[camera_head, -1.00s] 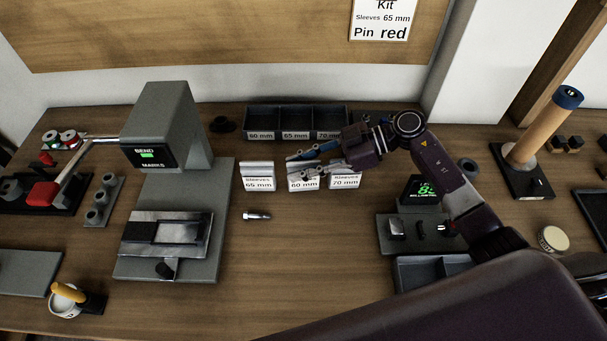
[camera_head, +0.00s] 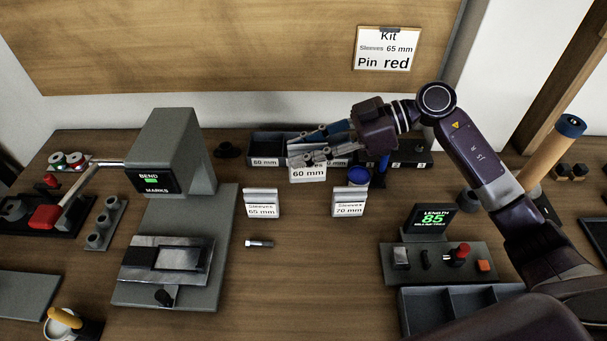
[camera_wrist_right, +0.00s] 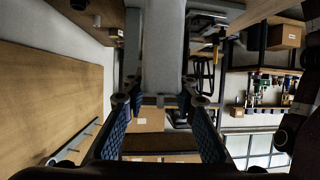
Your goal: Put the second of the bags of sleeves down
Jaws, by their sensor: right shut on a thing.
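My right gripper (camera_head: 310,145) is shut on the grey bag of sleeves labelled 60 mm (camera_head: 308,174). It holds the bag upright, in front of the dark three-part bin (camera_head: 265,146). In the right wrist view a grey panel (camera_wrist_right: 163,45), which appears to be this bag, sits between the fingers (camera_wrist_right: 160,105). The 65 mm sleeves bag (camera_head: 262,203) stands on the bench to the left. The 70 mm sleeves bag (camera_head: 350,203) stands to the right, with a gap between the two. My left gripper is out of view.
A bolt-like pin (camera_head: 259,244) lies in front of the 65 mm bag. The bending machine (camera_head: 170,160) stands left. The length gauge (camera_head: 432,220) is right. The kit card (camera_head: 385,50) reads sleeves 65 mm, pin red.

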